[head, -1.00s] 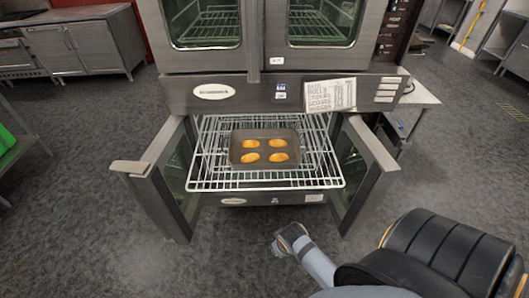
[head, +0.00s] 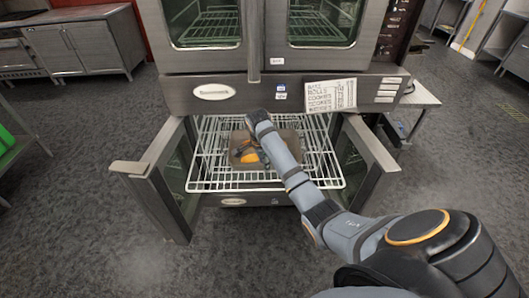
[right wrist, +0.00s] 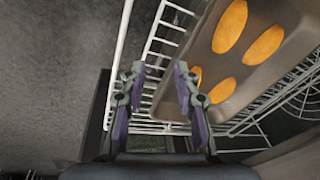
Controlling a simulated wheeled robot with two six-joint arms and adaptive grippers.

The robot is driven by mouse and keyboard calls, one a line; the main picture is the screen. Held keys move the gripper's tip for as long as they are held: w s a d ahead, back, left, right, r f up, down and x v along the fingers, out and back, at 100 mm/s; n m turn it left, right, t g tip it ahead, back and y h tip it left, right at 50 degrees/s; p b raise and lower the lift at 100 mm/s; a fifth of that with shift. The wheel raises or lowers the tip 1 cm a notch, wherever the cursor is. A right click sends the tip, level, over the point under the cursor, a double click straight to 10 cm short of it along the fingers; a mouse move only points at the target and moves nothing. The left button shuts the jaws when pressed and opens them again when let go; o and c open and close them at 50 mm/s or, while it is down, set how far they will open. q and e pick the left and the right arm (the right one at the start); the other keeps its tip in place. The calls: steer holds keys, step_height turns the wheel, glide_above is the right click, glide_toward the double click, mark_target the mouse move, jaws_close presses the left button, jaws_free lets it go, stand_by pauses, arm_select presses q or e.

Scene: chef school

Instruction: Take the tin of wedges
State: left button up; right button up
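The tin of wedges (head: 310,147) lies on the pulled-out white wire rack of the lower oven. In the head view my right arm crosses over it and hides most of the wedges; one orange wedge (head: 249,158) still shows. The right wrist view shows the dark tin (right wrist: 250,75) with several orange wedges (right wrist: 229,26) in it. My right gripper (right wrist: 160,70) is open, its two fingers apart beside the tin's edge and over the rack, with nothing between them but rack wires behind. Whether a finger touches the tin I cannot tell. My left gripper is not in view.
The wire rack (head: 205,182) sticks out between two open oven doors, left (head: 160,180) and right (head: 362,175). The upper oven (head: 250,30) is shut. A small side table (head: 420,97) stands at the right. Floor in front is clear.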

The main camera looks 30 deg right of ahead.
steer(key=w+d+f+m, duration=0.2)
steer(key=w+m, duration=0.1)
steer(key=shift+d+f, duration=0.15)
steer(key=shift+f, duration=0.1)
steer(key=f, duration=0.2)
steer(key=d+f, duration=0.1)
steer(key=f, duration=0.2)
steer(key=shift+w+d, duration=0.1)
steer(key=shift+d, duration=0.05)
steer(key=shift+c, duration=0.2)
jaws_close()
steer(key=shift+w+r, duration=0.1)
stand_by(0.3)
